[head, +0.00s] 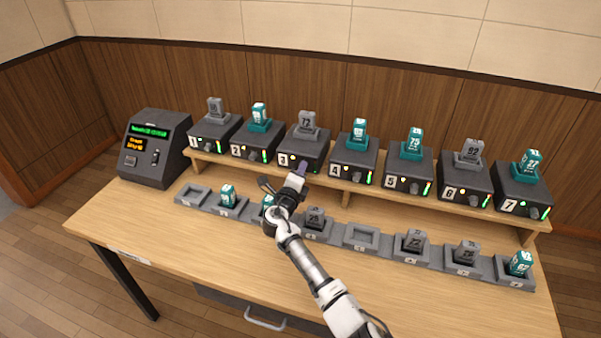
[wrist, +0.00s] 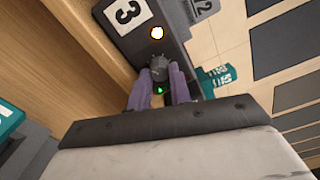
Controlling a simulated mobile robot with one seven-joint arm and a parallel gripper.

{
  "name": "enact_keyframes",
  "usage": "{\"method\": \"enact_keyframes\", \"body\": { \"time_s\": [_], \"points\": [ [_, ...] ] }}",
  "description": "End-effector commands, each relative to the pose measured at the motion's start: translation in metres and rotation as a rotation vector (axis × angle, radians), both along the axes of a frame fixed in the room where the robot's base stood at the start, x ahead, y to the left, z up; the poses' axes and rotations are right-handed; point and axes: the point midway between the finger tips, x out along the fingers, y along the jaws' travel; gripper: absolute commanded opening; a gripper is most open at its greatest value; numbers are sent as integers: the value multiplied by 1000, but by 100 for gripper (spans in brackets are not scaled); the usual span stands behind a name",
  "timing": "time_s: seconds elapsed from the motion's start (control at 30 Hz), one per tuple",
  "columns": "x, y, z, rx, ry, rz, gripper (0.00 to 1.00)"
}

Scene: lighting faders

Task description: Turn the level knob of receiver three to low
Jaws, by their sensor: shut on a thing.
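Receiver three (head: 303,150) is a dark box with a "3" label, standing on the wooden shelf with a grey pack in its top. The level knob (wrist: 159,66) is small, dark and round. My gripper (wrist: 160,82) has purple fingers shut on the knob, one on each side. In the head view my gripper (head: 301,169) reaches the front of receiver three and hides its knob. A small green light (wrist: 159,90) shows between the fingers. The knob's pointer cannot be read clearly.
Other receivers, such as two (head: 252,143) and four (head: 353,160), stand close on either side along the shelf. A row of grey charging cradles (head: 361,237) holds several packs on the desk in front. A dark console (head: 152,150) stands at left.

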Motion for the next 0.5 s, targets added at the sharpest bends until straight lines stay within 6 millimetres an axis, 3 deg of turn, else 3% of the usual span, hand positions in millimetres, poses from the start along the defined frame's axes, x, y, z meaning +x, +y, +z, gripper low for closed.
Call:
{"method": "enact_keyframes", "body": {
  "time_s": [0.5],
  "points": [
    [1, -1, 3, -250, 76, 0, 0]
  ]
}}
